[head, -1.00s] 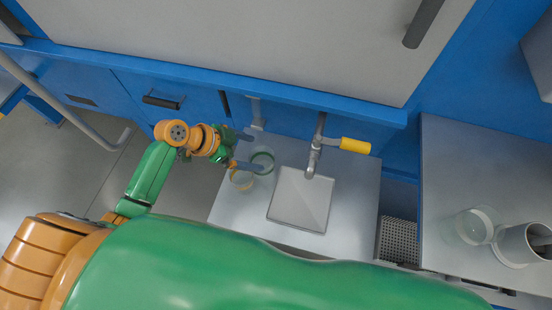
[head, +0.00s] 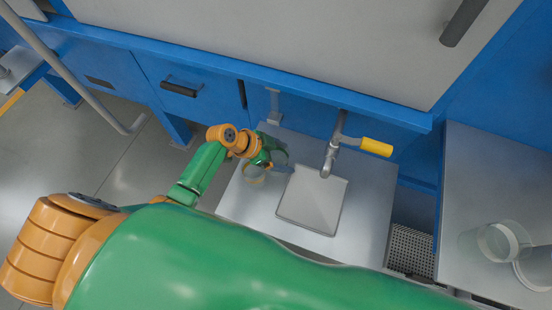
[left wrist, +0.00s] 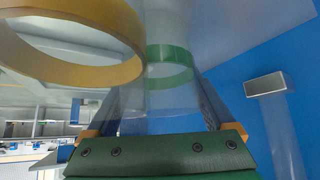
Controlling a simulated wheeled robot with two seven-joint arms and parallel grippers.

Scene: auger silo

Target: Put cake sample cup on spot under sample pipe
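A clear cup with a green band (left wrist: 170,58) stands between the two fingers of my left gripper (left wrist: 160,110) in the left wrist view. The fingers lie close along both sides of the cup; whether they press on it is unclear. In the head view my left gripper (head: 274,160) largely hides this cup (head: 279,155). A clear cup with a yellow band (head: 253,175) stands just beside it, and its band (left wrist: 75,50) looms near in the wrist view. The metal sample pipe (head: 331,156) has a yellow handle (head: 376,147) and hangs over a square grey plate (head: 311,202). My right gripper is out of view.
The cups stand on a grey bench (head: 365,205) against a blue cabinet (head: 215,90). Another bench (head: 480,180) at the right bears clear containers (head: 497,242). A perforated panel (head: 411,248) lies between the benches. The bench right of the plate is bare.

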